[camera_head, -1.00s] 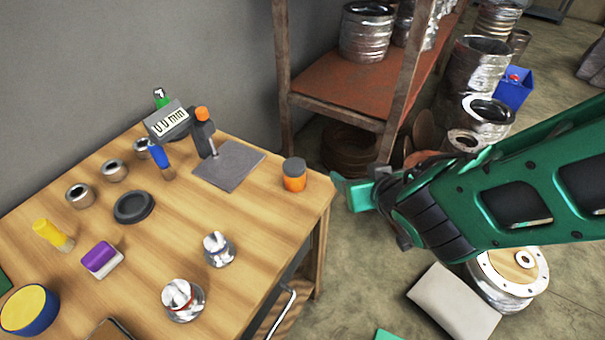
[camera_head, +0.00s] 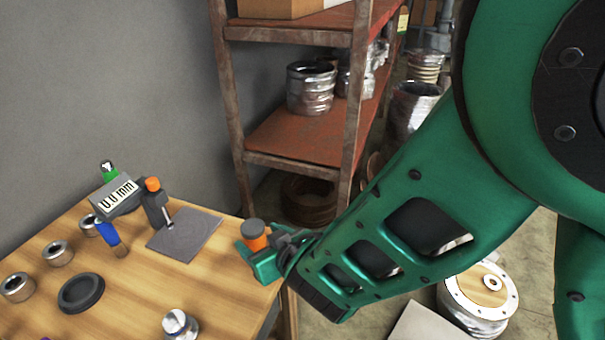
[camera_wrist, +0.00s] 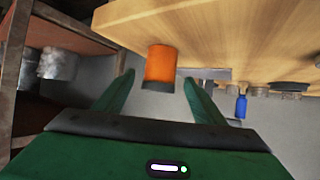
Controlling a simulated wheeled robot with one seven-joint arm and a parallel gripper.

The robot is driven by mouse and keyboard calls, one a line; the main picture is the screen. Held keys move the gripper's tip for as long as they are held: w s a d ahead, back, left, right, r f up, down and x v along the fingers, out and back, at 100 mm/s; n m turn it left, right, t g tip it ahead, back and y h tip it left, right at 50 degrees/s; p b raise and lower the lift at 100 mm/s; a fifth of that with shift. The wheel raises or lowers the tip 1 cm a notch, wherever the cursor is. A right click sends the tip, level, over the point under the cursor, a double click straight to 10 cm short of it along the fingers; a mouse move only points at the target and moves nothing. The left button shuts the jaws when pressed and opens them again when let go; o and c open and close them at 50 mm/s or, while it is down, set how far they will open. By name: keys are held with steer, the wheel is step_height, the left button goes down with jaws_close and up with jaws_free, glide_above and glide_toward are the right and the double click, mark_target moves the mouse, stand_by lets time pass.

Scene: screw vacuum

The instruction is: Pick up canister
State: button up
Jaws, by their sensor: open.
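The canister, an orange cylinder with a grey lid (camera_head: 254,240), stands upright near the table's right corner. It also shows in the wrist view (camera_wrist: 160,66), where the picture is upside down, with the tabletop above it. My gripper (camera_head: 254,257) is at the canister, and its green fingers partly hide the canister's lower part in the head view. In the wrist view my gripper (camera_wrist: 159,77) is open, with one finger on each side of the canister. Gaps show between the canister and both fingers, so it is not gripped.
A grey plate with a stand (camera_head: 185,233), a display box (camera_head: 116,199) and a blue-handled tool (camera_head: 107,235) lie left of the canister. A black ring (camera_head: 81,293) and metal rings are farther left. A rusty shelf (camera_head: 300,135) stands behind the table.

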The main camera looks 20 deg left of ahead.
steer(key=shift+x, duration=2.3)
steer(key=c, duration=1.1)
